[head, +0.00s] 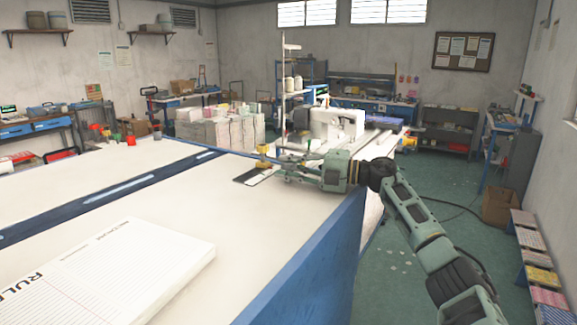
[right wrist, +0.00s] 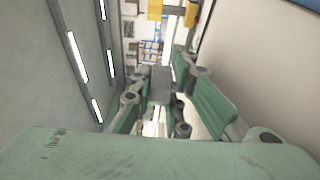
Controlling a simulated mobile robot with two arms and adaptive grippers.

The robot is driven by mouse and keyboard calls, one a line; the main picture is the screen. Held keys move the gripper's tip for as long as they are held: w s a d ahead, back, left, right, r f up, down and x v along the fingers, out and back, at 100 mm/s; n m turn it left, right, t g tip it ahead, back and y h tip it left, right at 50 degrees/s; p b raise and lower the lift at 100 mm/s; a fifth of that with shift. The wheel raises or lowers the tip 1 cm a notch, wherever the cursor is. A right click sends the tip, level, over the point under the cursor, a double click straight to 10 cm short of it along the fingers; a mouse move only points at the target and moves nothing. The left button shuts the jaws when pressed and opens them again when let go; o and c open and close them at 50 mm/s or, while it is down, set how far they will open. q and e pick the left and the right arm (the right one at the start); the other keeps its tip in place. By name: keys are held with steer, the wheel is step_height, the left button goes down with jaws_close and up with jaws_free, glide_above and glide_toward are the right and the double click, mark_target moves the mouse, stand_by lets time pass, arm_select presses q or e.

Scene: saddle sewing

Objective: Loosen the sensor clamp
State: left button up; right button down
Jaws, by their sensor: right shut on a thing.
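My right gripper (head: 282,168) reaches in from the right, low over the white table beside the sewing machine (head: 335,123). Its jaws are shut on a small part, which I take to be the sensor clamp; the fingers mostly hide it. A yellow fitting (head: 262,162) stands just left of the fingertips, by a dark flat plate (head: 256,175) on the table. In the right wrist view yellow parts (right wrist: 155,10) show at the top, beyond the green fingers (right wrist: 185,75). Which of these parts belong to the clamp is too small to tell. My left gripper is not in view.
A thread stand (head: 285,75) rises behind the gripper. White stacks (head: 215,125) stand beyond the table.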

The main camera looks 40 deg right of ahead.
steer(key=c, duration=1.7)
jaws_free()
steer(key=v, duration=1.2)
steer(key=shift+f, duration=0.1)
